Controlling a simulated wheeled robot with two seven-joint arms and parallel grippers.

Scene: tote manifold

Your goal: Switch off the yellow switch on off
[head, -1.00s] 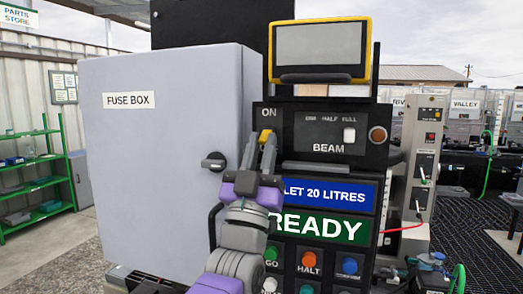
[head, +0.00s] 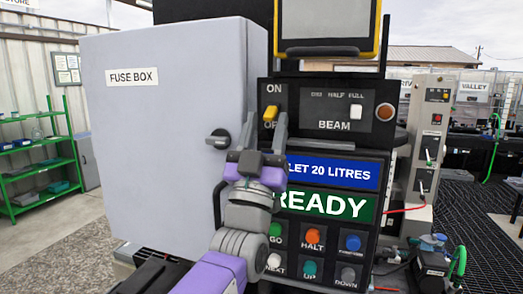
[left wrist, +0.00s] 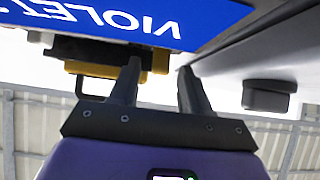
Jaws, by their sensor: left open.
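The yellow switch (head: 270,112) sits on the black panel at the left end, between the ON label above and the OFF label below. Its tilt is too small to tell. My left gripper (head: 266,124) is open, its two grey fingers pointing up just below the switch. The right finger overlaps part of the OFF label. The fingers look apart from the switch, but contact cannot be told. In the left wrist view, the left gripper's fingers (left wrist: 157,80) are apart with nothing held. The switch cannot be made out surely there. My right gripper is not in view.
Right of the switch are a white BEAM switch (head: 356,112) and a brown round button (head: 385,111). Below are two signs and several coloured buttons. A yellow-framed screen (head: 330,25) is above.

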